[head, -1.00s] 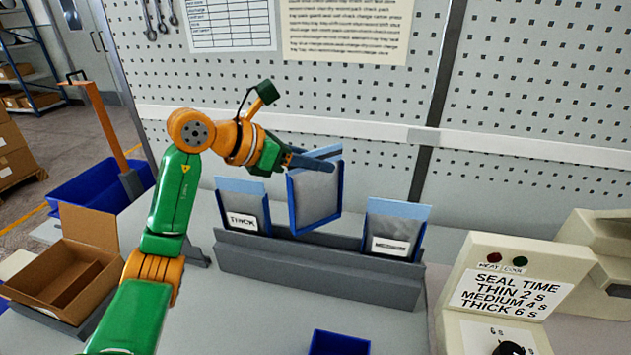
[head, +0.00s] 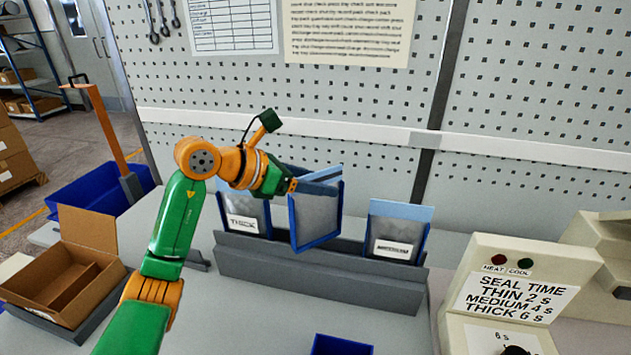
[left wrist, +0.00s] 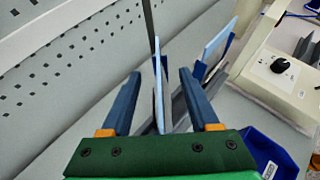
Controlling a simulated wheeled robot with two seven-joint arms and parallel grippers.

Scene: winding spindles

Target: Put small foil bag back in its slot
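The small foil bag (head: 316,215) is grey with blue edges and a light blue top. It stands over the middle of the grey rack (head: 320,279), turned at an angle to the bags beside it. Its lower edge shows at the rack's front wall; I cannot tell whether it sits in the slot. My left gripper (head: 316,179) is at the bag's top. In the left wrist view its fingers (left wrist: 159,78) are apart, with the bag (left wrist: 159,95) edge-on between them and gaps on both sides. My right gripper is out of view.
A bag labelled THICK (head: 246,212) stands left in the rack, another labelled bag (head: 397,230) right. The sealer (head: 515,290) is at right, a blue bin (head: 341,346) in front, an open cardboard box (head: 92,232) at left. The pegboard (head: 380,100) rises behind.

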